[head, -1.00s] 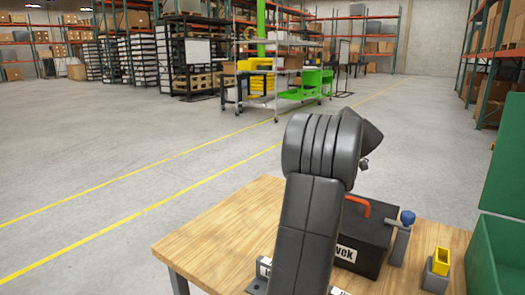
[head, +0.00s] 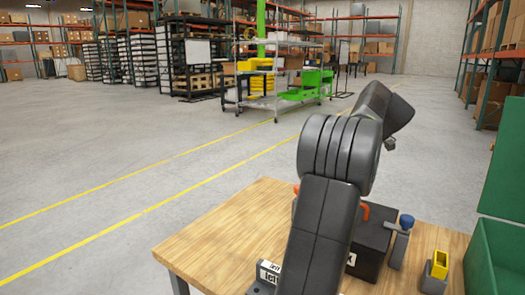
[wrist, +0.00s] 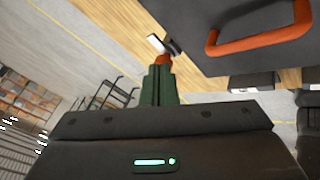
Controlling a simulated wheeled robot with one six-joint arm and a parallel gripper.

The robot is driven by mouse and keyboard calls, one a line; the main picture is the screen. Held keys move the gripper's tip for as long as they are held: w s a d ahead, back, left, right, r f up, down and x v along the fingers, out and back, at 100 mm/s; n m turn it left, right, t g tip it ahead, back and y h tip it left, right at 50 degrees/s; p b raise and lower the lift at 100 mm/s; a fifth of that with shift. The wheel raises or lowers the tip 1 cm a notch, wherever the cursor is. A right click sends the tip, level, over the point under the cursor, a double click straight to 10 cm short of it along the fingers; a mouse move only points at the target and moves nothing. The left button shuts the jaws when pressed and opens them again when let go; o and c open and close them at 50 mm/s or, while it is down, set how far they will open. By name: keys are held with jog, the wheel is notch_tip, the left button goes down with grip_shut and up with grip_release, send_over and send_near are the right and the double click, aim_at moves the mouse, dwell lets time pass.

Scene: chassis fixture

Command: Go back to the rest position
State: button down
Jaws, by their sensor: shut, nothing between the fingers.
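My gripper (wrist: 160,72) shows in the wrist view with its green fingers together and nothing between them. In the head view my own arm hides it. A dark box (head: 370,245) with an orange handle (head: 364,210) stands on the wooden table. In the wrist view the box (wrist: 220,15) is at upper right, with its orange handle (wrist: 262,38) right of the fingers. A small orange part with a white and black piece (wrist: 164,45) appears just past the fingertips; whether they touch it I cannot tell.
The wooden table (head: 225,230) holds a blue-knobbed clamp (head: 404,235) and a grey block with a yellow piece (head: 438,268) at right. A green bin (head: 495,262) stands at the right edge. The table's left part is clear. A shelf cart (head: 275,85) stands far back.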

jog(key=b+x, duration=0.1)
jog(key=x, duration=0.9)
jog(key=shift+a+f, duration=0.15)
jog(key=shift+f, duration=0.1)
jog(key=shift+s, duration=0.8)
